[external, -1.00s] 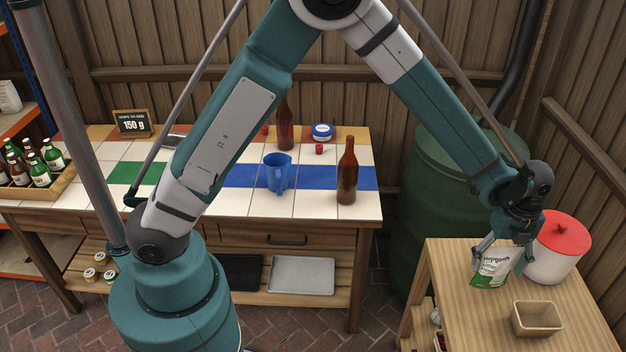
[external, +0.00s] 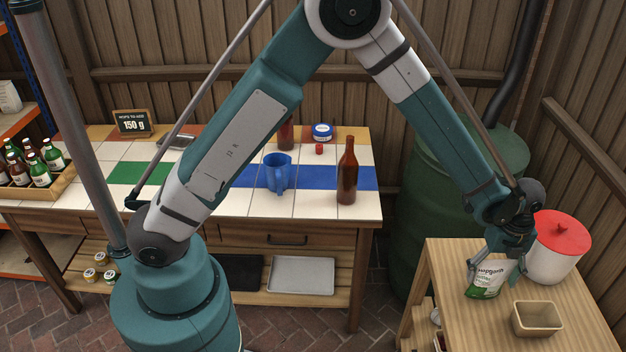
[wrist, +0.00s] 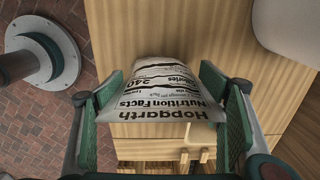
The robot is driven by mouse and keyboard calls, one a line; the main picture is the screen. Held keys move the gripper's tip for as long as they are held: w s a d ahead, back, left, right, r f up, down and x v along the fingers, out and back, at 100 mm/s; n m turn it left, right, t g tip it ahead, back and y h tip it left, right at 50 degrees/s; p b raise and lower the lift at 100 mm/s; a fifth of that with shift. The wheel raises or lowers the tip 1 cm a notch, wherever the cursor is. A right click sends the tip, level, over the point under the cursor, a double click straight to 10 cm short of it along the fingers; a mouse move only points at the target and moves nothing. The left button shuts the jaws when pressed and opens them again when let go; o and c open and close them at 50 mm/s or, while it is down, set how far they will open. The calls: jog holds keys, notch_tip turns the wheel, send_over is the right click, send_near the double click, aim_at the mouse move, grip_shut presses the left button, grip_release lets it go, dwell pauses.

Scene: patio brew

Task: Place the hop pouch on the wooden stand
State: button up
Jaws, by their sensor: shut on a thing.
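The hop pouch (external: 488,283), white with a green lower part and "Hopgarth" lettering, is upright and slightly tilted in the external view. My gripper (external: 490,268) is shut on it, with one finger on each side. In the wrist view my gripper (wrist: 165,115) also has the pouch (wrist: 165,88) between its green-padded fingers. The light wooden side table (external: 450,262), the only stand-like thing here, lies below it at the right. The pouch is over its left part; I cannot tell if its bottom touches the top.
A white pot with a red lid (external: 558,250) stands close to the right of my gripper. A tan square bowl (external: 537,319) sits at front right of the pouch. A green barrel (external: 440,180) stands behind. The tiled bench (external: 220,200) holds a blue jug (external: 279,174) and brown bottles.

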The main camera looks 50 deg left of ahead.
jog(key=shift+f, duration=0.15)
jog(key=o, duration=1.1)
jog(key=shift+o, duration=0.2)
notch_tip(320, 180, up, 12)
jog(key=shift+s+r+p, duration=0.1)
jog(key=shift+r+p, duration=0.1)
jog(key=shift+p, duration=0.65)
